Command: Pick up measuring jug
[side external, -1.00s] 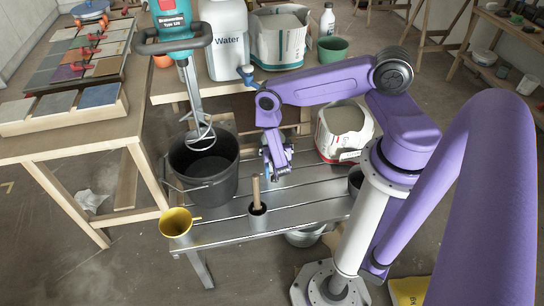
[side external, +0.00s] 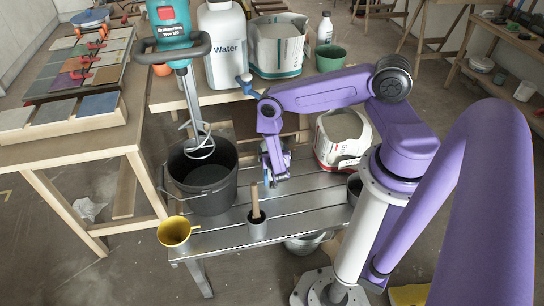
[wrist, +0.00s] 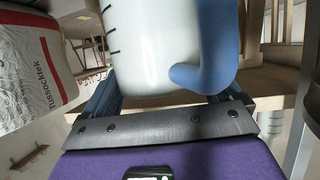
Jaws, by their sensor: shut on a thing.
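The measuring jug (wrist: 155,50) fills the middle of the wrist view. It is whitish, with black graduation marks on its left side and a blue handle (wrist: 213,45) on its right. My gripper (wrist: 162,98) is shut on it, with the fingers partly hidden at either side of its lower part. In the side view my gripper (side external: 275,168) points down over the metal slatted table, right of the black bucket. There the jug is mostly hidden by my gripper, and its height above the table cannot be told.
The black bucket (side external: 205,197) with a mixer (side external: 176,28) over it stands to the left. A yellow vessel (side external: 174,232) and a metal cup (side external: 257,228) holding a wooden stick are near the front edge. An open bag (side external: 340,157) stands to the right.

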